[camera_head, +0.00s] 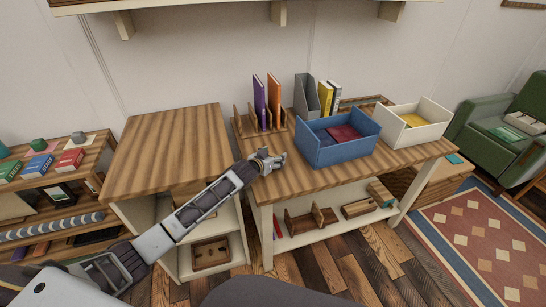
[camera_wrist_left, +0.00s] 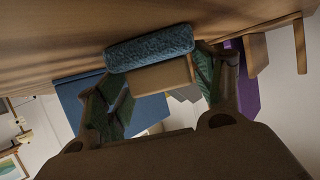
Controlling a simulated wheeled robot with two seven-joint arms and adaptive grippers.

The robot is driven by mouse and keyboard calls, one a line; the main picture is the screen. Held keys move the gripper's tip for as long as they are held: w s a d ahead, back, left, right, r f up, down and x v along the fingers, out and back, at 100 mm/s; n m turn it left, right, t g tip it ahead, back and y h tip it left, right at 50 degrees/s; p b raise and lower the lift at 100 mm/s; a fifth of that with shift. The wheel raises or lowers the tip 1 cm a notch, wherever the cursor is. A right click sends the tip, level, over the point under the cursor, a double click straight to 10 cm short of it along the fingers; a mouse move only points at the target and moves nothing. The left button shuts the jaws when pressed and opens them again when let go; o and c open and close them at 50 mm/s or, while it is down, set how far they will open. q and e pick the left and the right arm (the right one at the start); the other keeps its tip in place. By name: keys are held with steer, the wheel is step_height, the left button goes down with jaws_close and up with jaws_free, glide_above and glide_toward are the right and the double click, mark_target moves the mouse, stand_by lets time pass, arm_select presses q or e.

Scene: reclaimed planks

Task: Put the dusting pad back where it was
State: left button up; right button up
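The dusting pad (camera_wrist_left: 150,48) shows in the left wrist view as a fuzzy blue pad on a pale wooden block. The block sits between the two fingers of my left gripper (camera_wrist_left: 160,84), which appear shut on it. The blue side faces the wooden tabletop (camera_wrist_left: 60,38), very close to it; I cannot tell whether they touch. In the head view my left gripper (camera_head: 268,160) is low over the front left of the right table (camera_head: 310,173), and the pad cannot be made out there. My right gripper is not in view.
A wooden rack (camera_head: 258,123) with purple and orange books stands just behind the gripper. A blue bin (camera_head: 338,148), a grey file holder (camera_head: 306,97) and a white bin (camera_head: 412,125) stand to the right. The left table (camera_head: 165,150) has a bare top.

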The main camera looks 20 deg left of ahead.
arm_select(q)
steer(key=o, duration=0.4)
steer(key=shift+c, duration=0.2)
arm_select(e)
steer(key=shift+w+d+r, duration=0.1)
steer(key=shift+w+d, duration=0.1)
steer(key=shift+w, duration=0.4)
arm_select(q)
steer(key=shift+r, duration=0.15)
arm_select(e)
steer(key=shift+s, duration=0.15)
